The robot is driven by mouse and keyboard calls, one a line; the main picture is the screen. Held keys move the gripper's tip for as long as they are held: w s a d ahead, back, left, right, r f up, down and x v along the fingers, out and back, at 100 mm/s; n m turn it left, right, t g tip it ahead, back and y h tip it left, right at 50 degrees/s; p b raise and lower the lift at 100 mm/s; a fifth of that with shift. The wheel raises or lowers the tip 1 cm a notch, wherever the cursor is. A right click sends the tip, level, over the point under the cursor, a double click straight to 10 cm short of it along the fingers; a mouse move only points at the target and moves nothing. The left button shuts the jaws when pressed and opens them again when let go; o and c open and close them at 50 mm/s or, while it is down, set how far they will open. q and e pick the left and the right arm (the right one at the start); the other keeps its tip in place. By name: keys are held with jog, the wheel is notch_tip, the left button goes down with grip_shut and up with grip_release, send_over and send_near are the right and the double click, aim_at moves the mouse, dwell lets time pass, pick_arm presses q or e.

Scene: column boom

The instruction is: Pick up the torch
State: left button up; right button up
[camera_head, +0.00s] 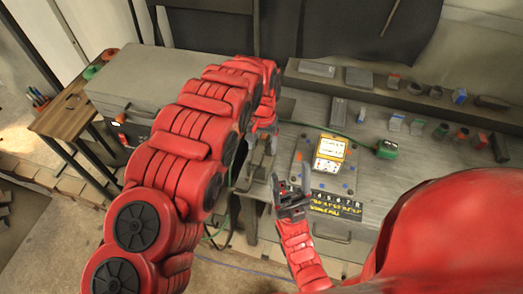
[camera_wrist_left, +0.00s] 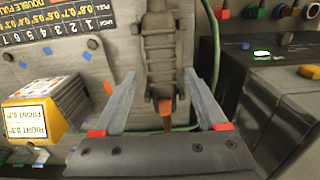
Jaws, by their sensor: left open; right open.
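I cannot say for sure which thing is the torch. In the left wrist view, a long dark grey ribbed object (camera_wrist_left: 162,50) with side lugs and an orange end lies on the bench, between and beyond the spread fingers of my left gripper (camera_wrist_left: 162,82). No contact with it shows. In the head view my left arm partly hides this area, and my left gripper (camera_head: 263,145) is low over the bench's left part. My right gripper (camera_head: 290,182) is open and empty at the bench's front edge, beside a black number label (camera_head: 336,203).
A yellow box with a white label (camera_head: 330,153) stands mid-bench; it also shows in the left wrist view (camera_wrist_left: 38,112). Several small items line the shelf (camera_head: 340,85). A grey case (camera_head: 140,82) stands left.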

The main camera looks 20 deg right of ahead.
pick_arm(q)
jog(key=shift+f+p, duration=0.45)
jog(key=shift+p, duration=0.15)
jog(key=f, duration=0.1)
jog(key=f+p, duration=0.1)
jog(key=shift+w+f+p, duration=0.25)
jog(key=shift+f+p, duration=0.15)
jog(key=shift+f, duration=0.55)
jog(key=shift+a+f, duration=0.1)
jog(key=shift+f, duration=0.15)
jog(key=shift+c, duration=0.2)
grip_shut()
